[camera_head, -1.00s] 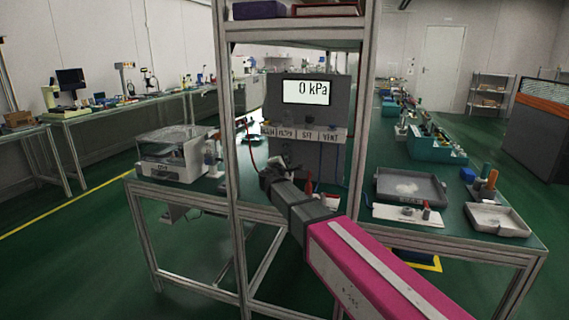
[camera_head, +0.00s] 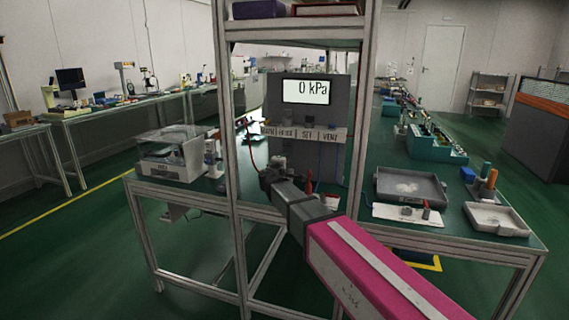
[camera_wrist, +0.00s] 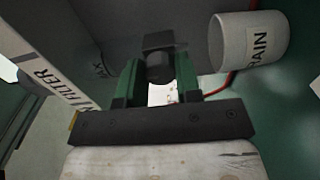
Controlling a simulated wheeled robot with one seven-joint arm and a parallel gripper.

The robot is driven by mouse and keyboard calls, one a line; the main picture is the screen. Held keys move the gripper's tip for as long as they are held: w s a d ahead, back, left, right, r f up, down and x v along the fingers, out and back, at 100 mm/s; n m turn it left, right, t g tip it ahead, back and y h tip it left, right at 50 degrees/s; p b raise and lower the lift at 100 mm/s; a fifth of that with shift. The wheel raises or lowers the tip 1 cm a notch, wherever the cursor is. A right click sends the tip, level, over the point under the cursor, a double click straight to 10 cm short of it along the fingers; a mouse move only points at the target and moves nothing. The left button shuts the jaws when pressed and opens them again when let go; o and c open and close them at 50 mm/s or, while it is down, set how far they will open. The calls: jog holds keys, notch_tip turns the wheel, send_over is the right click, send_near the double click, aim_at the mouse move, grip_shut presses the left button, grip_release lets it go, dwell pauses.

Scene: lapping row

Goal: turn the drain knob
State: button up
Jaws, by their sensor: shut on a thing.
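A dark round drain knob (camera_wrist: 160,68) shows in the wrist view between the two green fingers of my gripper (camera_wrist: 156,78). The fingers are shut on its sides. In the head view my gripper (camera_head: 268,178) is low at the front of the grey panel unit (camera_head: 340,115), and my arm hides the knob there. A white cup marked DRAIN (camera_wrist: 250,42) stands to the right of the knob in the wrist view. The display (camera_head: 306,92) reads 0 kPa.
A white FILTER label strip (camera_wrist: 45,75) is close on the left in the wrist view. A frame post (camera_head: 232,170) stands just left of my gripper. A grey tray (camera_head: 410,186) and a smaller pale tray (camera_head: 497,218) lie to the right on the bench.

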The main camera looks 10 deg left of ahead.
jog(key=o, duration=0.9)
jog(key=shift+o, duration=0.2)
jog(key=s, duration=1.1)
jog(key=shift+a, duration=0.4)
